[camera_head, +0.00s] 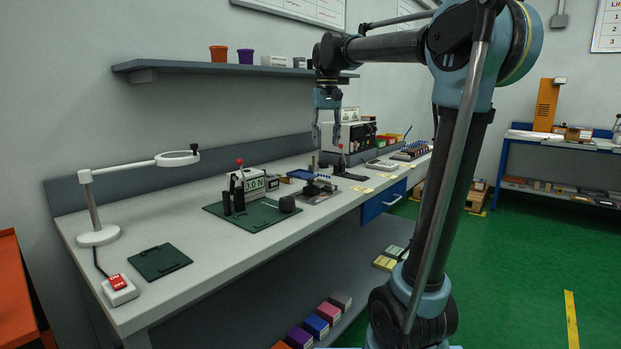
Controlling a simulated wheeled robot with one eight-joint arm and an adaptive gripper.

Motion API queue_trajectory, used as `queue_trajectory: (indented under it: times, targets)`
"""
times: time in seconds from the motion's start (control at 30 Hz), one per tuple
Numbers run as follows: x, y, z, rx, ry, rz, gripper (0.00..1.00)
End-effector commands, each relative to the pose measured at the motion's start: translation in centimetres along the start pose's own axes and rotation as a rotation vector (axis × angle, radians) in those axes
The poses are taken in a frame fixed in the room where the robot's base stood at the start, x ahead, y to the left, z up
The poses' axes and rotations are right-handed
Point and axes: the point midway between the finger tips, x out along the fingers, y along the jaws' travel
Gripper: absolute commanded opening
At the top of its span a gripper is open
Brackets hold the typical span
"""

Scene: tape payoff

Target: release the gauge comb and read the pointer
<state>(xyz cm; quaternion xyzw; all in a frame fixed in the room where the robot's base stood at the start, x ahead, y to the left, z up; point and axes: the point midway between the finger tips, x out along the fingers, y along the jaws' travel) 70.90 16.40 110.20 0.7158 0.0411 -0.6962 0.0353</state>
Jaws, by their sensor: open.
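My gripper (327,140) is open, with its fingers pointing down and apart, and hangs above the back part of the long workbench. I see nothing held between the fingers. Below it and slightly left in the picture, a small metal fixture (316,191) with a row of blue-topped parts stands on the bench. This may be where the gauge comb is, but the comb and pointer are too small to tell apart.
A red-knobbed lever (341,157) stands right of the fixture. A wall shelf (165,68) runs behind my gripper.

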Motion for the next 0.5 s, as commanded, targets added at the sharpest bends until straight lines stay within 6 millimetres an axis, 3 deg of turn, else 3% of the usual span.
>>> queue_trajectory:
  times: [0.03, 0.2, 0.37, 0.5]
  targets:
    - [-0.8, -1.1, -1.2, -0.006, -0.006, 0.001, 0.41]
    - [-2.5, -3.5, -3.7, -0.013, -0.022, 0.005, 0.41]
    - [-3.0, -4.5, -4.7, -0.015, -0.029, 0.006, 0.41]
    - [-2.3, -4.6, -4.8, -0.015, -0.03, 0.006, 0.41]
